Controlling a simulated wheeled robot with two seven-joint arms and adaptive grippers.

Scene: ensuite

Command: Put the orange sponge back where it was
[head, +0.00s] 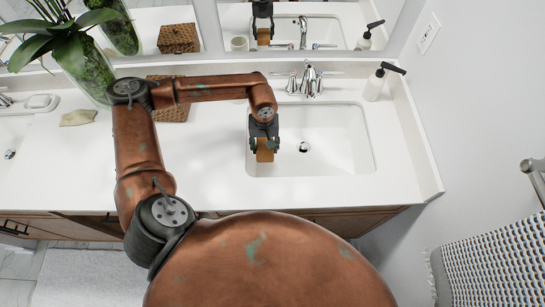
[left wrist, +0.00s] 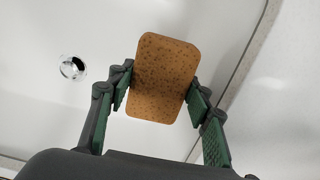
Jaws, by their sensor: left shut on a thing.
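The orange sponge (head: 265,155) is a small block with rounded corners. My left gripper (head: 264,143) is shut on it and holds it over the left part of the white sink basin (head: 340,140). In the left wrist view the sponge (left wrist: 163,75) sits between the green-padded fingers of the left gripper (left wrist: 160,88), its speckled broad face toward the camera. The basin's drain (left wrist: 72,68) shows to the left there. The sponge's height above the basin floor is hard to tell. My right gripper is not in view.
A chrome faucet (head: 310,80) stands behind the basin, with a soap dispenser (head: 377,84) to its right. A woven box (head: 168,110) is partly behind my left arm. A plant vase (head: 82,68) and a pale green object (head: 78,117) are on the counter's left.

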